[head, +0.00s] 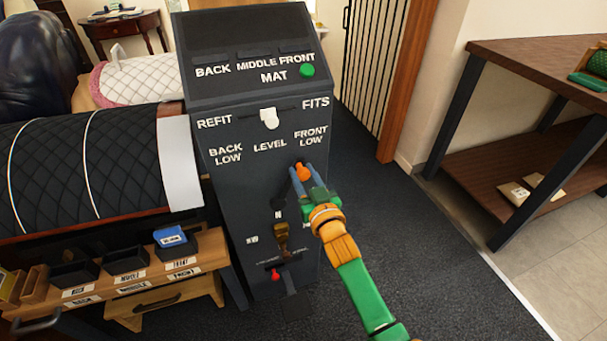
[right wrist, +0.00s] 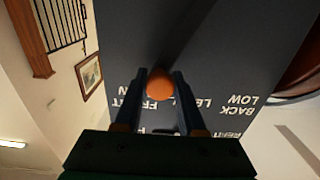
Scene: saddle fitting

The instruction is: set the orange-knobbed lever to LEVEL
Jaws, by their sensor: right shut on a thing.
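The orange knob (head: 303,172) of the lever is on the dark control console (head: 250,190), just below the words FRONT LOW. My right gripper (head: 303,180) is shut on the orange knob. In the right wrist view the knob (right wrist: 159,86) sits between the two dark fingers (right wrist: 160,95). The lever's shaft is mostly hidden by the gripper. The LEVEL label (head: 270,146) is to the left of the knob, with BACK LOW (head: 227,154) further left. My left gripper is not in view.
A white knob (head: 269,118) sits above, between REFIT and FITS. A brown lever (head: 282,237) and a small red knob (head: 275,275) are lower on the console. A quilted black form (head: 80,165) stands at left, above labelled bins. A wooden table (head: 530,55) is at right. Open carpet lies between.

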